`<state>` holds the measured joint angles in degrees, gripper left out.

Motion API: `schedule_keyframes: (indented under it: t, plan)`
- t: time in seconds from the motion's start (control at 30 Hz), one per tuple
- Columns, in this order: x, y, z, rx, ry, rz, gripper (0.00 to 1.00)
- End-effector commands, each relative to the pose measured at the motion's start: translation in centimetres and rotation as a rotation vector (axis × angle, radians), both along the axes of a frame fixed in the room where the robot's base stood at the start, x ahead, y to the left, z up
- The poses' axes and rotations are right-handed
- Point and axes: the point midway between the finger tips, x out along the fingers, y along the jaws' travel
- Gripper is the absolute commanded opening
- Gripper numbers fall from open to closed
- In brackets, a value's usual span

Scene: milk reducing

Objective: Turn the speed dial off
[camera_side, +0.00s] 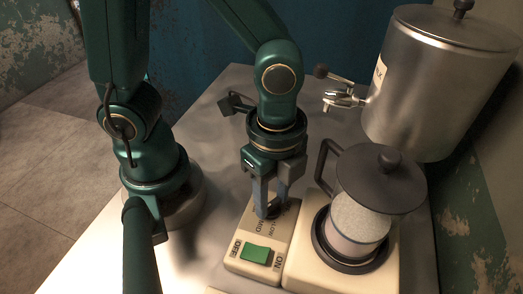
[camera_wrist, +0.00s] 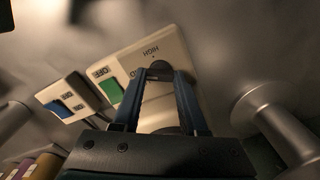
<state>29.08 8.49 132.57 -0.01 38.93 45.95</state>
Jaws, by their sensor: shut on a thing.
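The speed dial is a small dark knob (camera_wrist: 159,68) on a cream control box (camera_side: 245,238). Printed speed labels surround it, with HIGH readable in the wrist view. My gripper (camera_side: 268,213) points down onto the dial and is shut on it, with one finger on each side. In the side view the fingers mostly hide the dial, so I cannot tell its exact setting. A green rocker switch (camera_side: 256,254) marked OFF and ON sits on the same box, in front of the gripper; it also shows in the wrist view (camera_wrist: 109,93).
A glass jug with a dark lid (camera_side: 381,178) stands on a cream base right of the gripper, its handle close by. A steel milk tank (camera_side: 433,85) with a tap (camera_side: 344,100) is behind. A second box has a blue switch (camera_wrist: 67,108).

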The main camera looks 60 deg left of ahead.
Motion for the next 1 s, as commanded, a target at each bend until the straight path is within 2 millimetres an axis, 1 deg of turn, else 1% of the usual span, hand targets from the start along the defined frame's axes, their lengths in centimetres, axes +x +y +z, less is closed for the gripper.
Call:
schedule_keyframes:
  t: [0.27,0.47,0.67,1.0]
  plan:
    - [0.00,-0.01,0.04,0.000,0.000,0.027,0.00]
    - [-0.01,-0.01,0.04,0.000,0.000,0.119,0.00]
    - [-0.01,-0.01,0.05,0.000,0.000,0.280,0.00]
    - [-0.01,0.00,0.06,0.000,0.000,0.603,0.00]
